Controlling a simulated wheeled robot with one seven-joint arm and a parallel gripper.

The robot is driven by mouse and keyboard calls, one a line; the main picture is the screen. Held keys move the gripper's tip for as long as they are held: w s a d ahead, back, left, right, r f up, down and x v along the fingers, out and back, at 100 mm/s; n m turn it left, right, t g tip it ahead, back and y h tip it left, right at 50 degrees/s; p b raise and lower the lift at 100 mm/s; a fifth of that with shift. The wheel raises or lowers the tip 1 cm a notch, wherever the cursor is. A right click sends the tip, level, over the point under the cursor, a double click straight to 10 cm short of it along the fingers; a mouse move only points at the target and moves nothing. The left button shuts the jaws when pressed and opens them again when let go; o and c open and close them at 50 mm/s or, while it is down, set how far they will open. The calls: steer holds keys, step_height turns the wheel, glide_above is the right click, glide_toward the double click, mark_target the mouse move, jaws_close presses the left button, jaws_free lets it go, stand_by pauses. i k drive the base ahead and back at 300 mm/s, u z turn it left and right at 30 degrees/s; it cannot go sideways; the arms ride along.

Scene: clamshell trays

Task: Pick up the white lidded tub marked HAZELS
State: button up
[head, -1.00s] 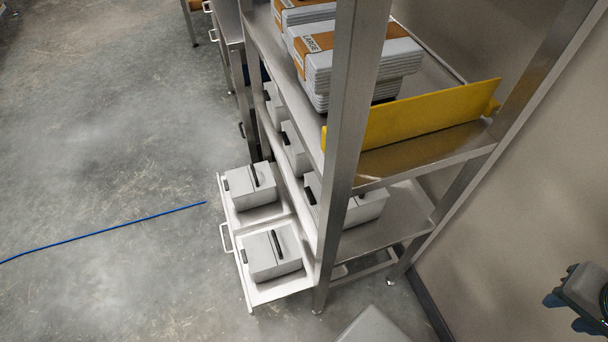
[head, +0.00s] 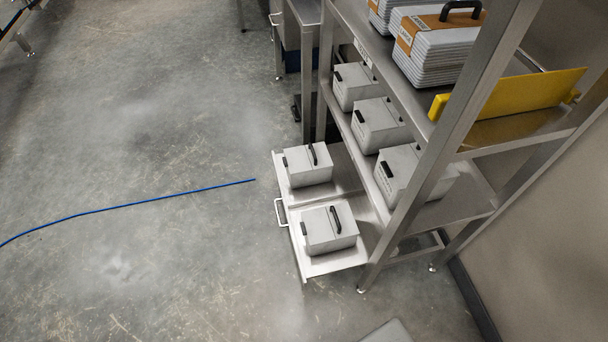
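Several white lidded tubs with black handles are in the head view; no marking reads clearly, so I cannot tell which is HAZELS. Two sit low on pulled-out trays: a rear tub (head: 307,170) and a front tub (head: 328,237). Three stand in a row on the shelf above: a far tub (head: 354,92), a middle tub (head: 375,133) and a near tub (head: 398,180), the near one partly behind a steel post. My gripper is not in view.
The steel rack (head: 435,160) holds stacked grey clamshell trays (head: 437,60) with orange bands and a yellow board (head: 515,92) up top. Pulled-out trays (head: 312,268) jut over the floor. A blue cable (head: 130,204) lies on open floor at left. A wall (head: 545,230) stands right.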

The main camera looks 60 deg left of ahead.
mark_target(329, 227)
steer(key=u, duration=0.05)
steer(key=k, duration=0.95)
steer(key=u, duration=1.9)
steer(key=i, duration=0.5)
steer(key=z, duration=0.4)
steer(key=k, duration=0.8)
steer(key=u, duration=0.2)
steer(key=i, duration=0.6)
steer(key=u, duration=0.1)
